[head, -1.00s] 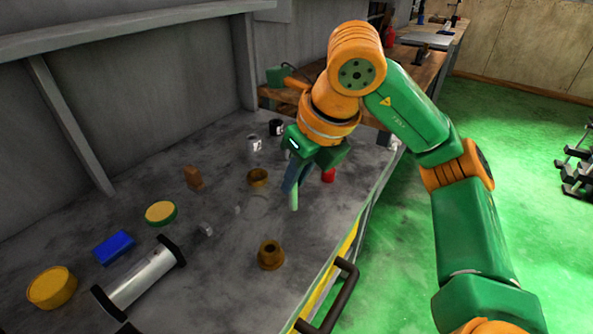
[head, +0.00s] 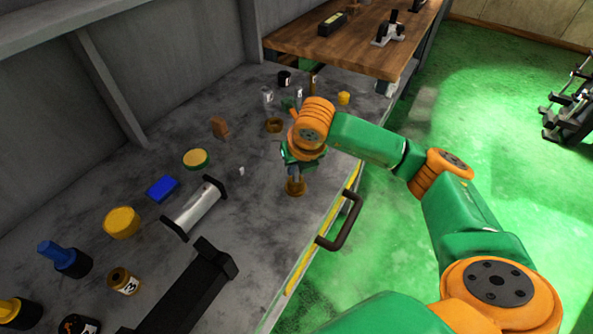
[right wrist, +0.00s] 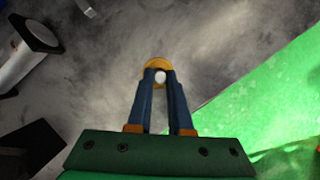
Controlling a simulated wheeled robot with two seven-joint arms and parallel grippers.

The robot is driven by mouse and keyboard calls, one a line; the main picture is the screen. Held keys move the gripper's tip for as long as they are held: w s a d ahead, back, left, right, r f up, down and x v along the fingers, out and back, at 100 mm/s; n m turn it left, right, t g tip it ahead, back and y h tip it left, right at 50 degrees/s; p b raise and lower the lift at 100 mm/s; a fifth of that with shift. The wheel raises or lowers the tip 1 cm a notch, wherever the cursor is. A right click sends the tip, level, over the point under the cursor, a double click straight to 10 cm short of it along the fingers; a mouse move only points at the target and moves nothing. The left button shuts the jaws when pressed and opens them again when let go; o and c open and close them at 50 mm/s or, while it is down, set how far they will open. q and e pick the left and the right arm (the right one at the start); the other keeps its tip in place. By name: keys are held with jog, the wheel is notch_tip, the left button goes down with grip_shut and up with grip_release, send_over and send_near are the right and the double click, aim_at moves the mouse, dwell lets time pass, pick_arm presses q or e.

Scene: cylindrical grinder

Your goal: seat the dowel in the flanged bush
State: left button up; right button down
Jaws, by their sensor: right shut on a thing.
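The flanged bush (head: 296,187), brass-coloured, stands on the grey bench top near its front edge. My right gripper (head: 295,175) is directly above it, pointing down, with its fingertips at or close to the bush's top. In the right wrist view the blue fingers (right wrist: 160,78) are shut on the dowel (right wrist: 160,76), which shows as a small pale round end between the tips. The bush (right wrist: 156,64) shows behind and around the fingertips there. The dowel's lower end is hidden, so I cannot tell whether it is inside the bush. My left gripper is not in view.
A brass ring (head: 274,125) lies behind the gripper. A silver cylinder with black ends (head: 195,208), a blue block (head: 162,189) and yellow round pieces (head: 122,222) lie to the left. A black handle (head: 343,222) juts from the bench front. Bench around the bush is mostly clear.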

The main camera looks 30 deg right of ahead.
jog(key=shift+a+f, duration=0.15)
jog(key=shift+f, duration=0.5)
jog(key=shift+f, duration=0.2)
jog(key=c, duration=0.8)
grip_release()
jog(key=shift+c, duration=0.2)
jog(key=shift+r, duration=0.1)
